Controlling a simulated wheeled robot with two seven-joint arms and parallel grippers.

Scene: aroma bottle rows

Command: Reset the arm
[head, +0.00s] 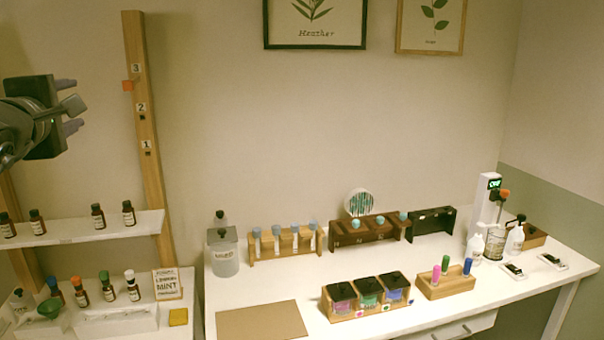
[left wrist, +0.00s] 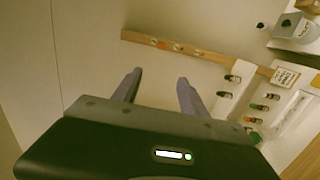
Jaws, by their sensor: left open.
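My left gripper (head: 74,115) is raised at the left edge of the head view, above the shelf and in front of the wall. It is open and empty, with its fingers pointing right. In the left wrist view its two fingers (left wrist: 160,90) are spread apart with nothing between them. No bottle touches it. My right gripper is in neither view.
A wooden post (head: 146,130) with numbered marks stands right of my left gripper. Below is a white shelf (head: 75,230) with several brown bottles. The white table (head: 420,260) holds a jar (head: 222,258), wooden racks (head: 285,246) and a brown mat (head: 262,320).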

